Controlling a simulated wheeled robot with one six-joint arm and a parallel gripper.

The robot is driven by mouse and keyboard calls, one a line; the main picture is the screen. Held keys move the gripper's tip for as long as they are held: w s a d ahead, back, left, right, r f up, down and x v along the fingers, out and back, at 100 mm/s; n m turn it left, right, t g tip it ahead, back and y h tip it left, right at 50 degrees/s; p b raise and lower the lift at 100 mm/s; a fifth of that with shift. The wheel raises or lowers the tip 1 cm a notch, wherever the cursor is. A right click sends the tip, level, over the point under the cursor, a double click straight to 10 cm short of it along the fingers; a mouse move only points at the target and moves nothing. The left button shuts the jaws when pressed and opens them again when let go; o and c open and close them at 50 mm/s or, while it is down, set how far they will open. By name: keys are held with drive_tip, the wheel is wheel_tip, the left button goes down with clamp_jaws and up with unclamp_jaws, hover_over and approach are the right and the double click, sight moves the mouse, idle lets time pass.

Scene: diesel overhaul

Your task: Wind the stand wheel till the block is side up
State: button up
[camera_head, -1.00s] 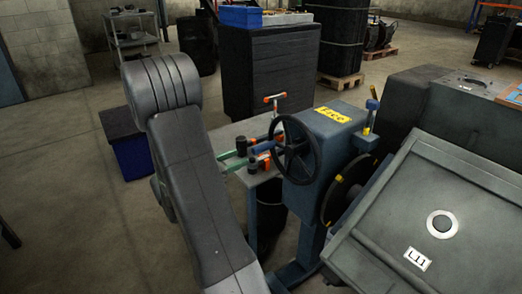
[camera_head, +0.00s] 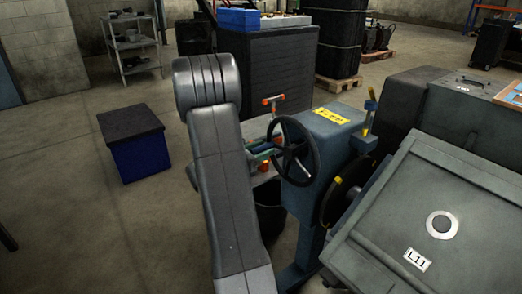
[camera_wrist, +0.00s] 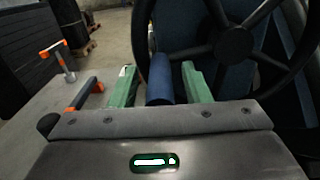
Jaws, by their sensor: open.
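The stand wheel (camera_head: 298,150) is a black spoked hand wheel on the blue stand (camera_head: 331,140). It fills the upper right of the wrist view (camera_wrist: 231,43). My gripper (camera_wrist: 160,85) is open, its green fingers on either side of a blue cylinder (camera_wrist: 160,78) that looks like the wheel's handle. Whether they touch it is unclear. In the head view my arm partly hides the gripper (camera_head: 262,157). The large grey-green body marked L11 (camera_head: 415,215), right of the stand, appears to be the block. Its labelled face is tilted.
A small table behind the wheel holds an orange-ended tool (camera_head: 273,100), also in the wrist view (camera_wrist: 58,58). A blue bin with a dark lid (camera_head: 140,155) stands on the floor at left. A dark cabinet (camera_head: 262,75) is behind. The left floor is mostly clear.

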sight(287, 176)
drive_tip(key=shift+c, duration=0.4)
clamp_jaws()
drive_tip(key=shift+f, duration=0.1)
drive_tip(key=f+n+p, duration=0.1)
drive_tip(key=n+p, duration=0.1)
drive_tip(key=n, duration=0.1)
drive_tip(key=shift+s+d+f, duration=0.2)
drive_tip(key=shift+s+f, duration=0.05)
drive_tip(key=shift+f, duration=0.1)
drive_tip(key=f+n+p, duration=0.1)
drive_tip(key=s+d+f+n+p, duration=0.1)
drive_tip(key=n, duration=0.1)
drive_tip(key=shift+s+f+n, duration=0.1)
drive_tip(key=shift+n, duration=0.2)
drive_tip(key=n+p, duration=0.1)
drive_tip(key=s+d+f+n+p, duration=0.1)
drive_tip(key=n, duration=0.1)
drive_tip(key=s+f+n+p, duration=0.1)
drive_tip(key=shift+s+d, duration=0.15)
drive_tip(key=shift+d, duration=0.1)
drive_tip(key=shift+s+d+f+n+p, duration=0.2)
drive_tip(key=shift+s+d+n+p, duration=0.25)
drive_tip(key=shift+n, duration=0.45)
drive_tip(key=shift+s+d+f+n+p, duration=0.15)
drive_tip(key=shift+s+d+n+p, duration=0.1)
drive_tip(key=shift+s+n+p, duration=0.5)
drive_tip(key=shift+s+d+f+n+p, duration=0.25)
drive_tip(key=shift+d+n+p, duration=0.1)
drive_tip(key=shift+n, duration=0.7)
